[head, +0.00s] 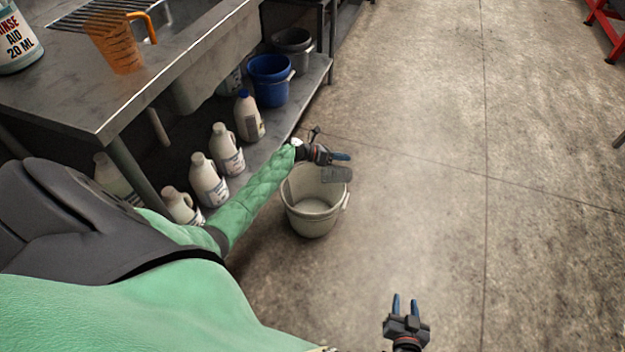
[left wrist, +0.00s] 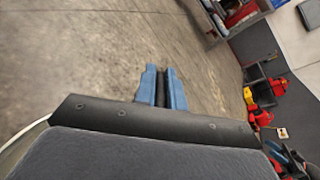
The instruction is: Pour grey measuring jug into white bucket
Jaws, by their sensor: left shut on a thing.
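The white bucket (head: 307,222) stands upright on the floor, its mouth facing up. My left gripper (head: 340,157) is above the bucket's far right rim and is shut on the grey measuring jug (head: 337,174). Only a small part of the jug shows, over the right side of the bucket's mouth; its tilt is hard to tell. No stream is visible. In the left wrist view the blue fingers (left wrist: 161,88) are close together with a dark strip between them. My right gripper (head: 404,303) is open and empty, over bare floor at the lower right.
A metal bench (head: 75,75) at the left carries an orange jug (head: 113,45) and a rinse aid bottle (head: 15,40). Its lower shelf holds several white bottles (head: 207,180), a blue bucket (head: 270,80) and a grey bucket (head: 293,48).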

